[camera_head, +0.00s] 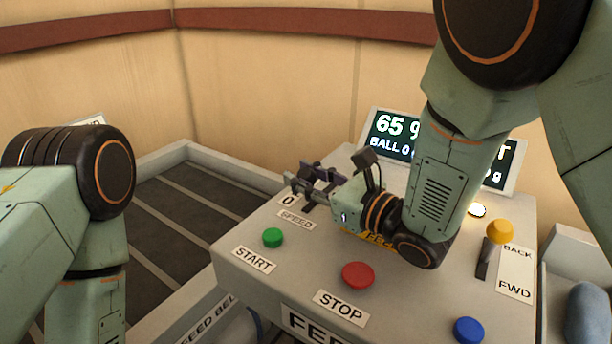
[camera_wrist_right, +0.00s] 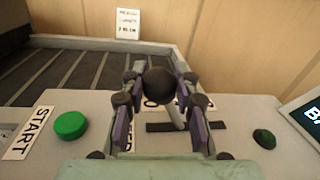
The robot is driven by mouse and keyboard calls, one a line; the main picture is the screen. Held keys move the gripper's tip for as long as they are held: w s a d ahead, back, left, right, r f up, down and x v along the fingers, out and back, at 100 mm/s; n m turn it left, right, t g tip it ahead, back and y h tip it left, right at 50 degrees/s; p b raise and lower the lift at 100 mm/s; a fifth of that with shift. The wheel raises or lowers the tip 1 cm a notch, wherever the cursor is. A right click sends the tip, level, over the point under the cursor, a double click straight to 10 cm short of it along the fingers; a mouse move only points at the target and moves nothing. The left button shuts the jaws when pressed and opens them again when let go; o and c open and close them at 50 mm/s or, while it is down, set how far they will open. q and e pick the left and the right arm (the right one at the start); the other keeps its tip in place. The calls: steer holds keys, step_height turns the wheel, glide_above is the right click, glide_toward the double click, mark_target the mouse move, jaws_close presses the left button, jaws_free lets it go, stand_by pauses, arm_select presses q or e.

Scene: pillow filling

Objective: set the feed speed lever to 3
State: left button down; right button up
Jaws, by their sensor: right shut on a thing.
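The feed speed lever (camera_wrist_right: 178,117) has a round black knob (camera_wrist_right: 160,85) on a grey shaft. The shaft rises from a dark slot (camera_wrist_right: 213,126) in the panel, near the slot's middle, and leans to the left in the right wrist view. My right gripper (camera_wrist_right: 161,90) is shut on the lever, its fingers on both sides of the knob. In the head view my right gripper (camera_head: 314,186) hides the lever and most of its scale. Only the 0 mark (camera_head: 288,200) and the SPEED label (camera_head: 296,219) show clearly. My left gripper is out of view.
The panel has a green START button (camera_head: 273,237), a red STOP button (camera_head: 358,275), a blue button (camera_head: 468,330) and a yellow-knobbed BACK/FWD lever (camera_head: 499,233). A display (camera_head: 386,134) stands behind, reading 65. A slatted dark bed (camera_head: 150,215) lies left.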

jaws_close()
